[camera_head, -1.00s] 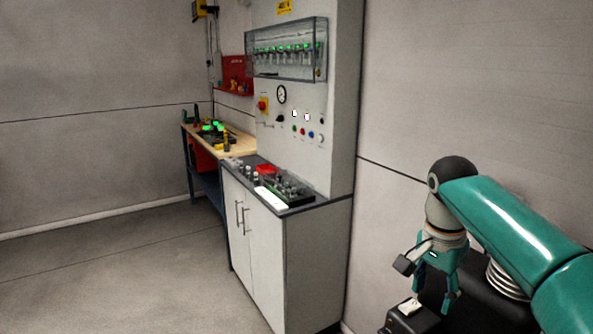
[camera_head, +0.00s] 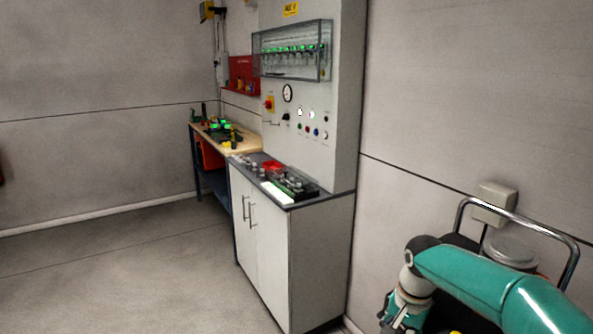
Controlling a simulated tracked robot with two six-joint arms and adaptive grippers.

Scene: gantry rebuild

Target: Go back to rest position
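My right arm comes in from the right in the head view, with a teal forearm bent downward at the wrist. My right gripper (camera_head: 398,322) hangs at the bottom edge of the picture and is partly cut off. Its fingertips are too cropped to show whether it is open or shut. No object can be made out in it. My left arm and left gripper are not in view.
A white cabinet (camera_head: 265,245) with a control panel (camera_head: 305,104) stands at centre. A workbench (camera_head: 243,142) with tools is behind it. A metal rail (camera_head: 525,220) and a wall box (camera_head: 493,205) are beside my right arm. Open floor (camera_head: 120,270) lies left.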

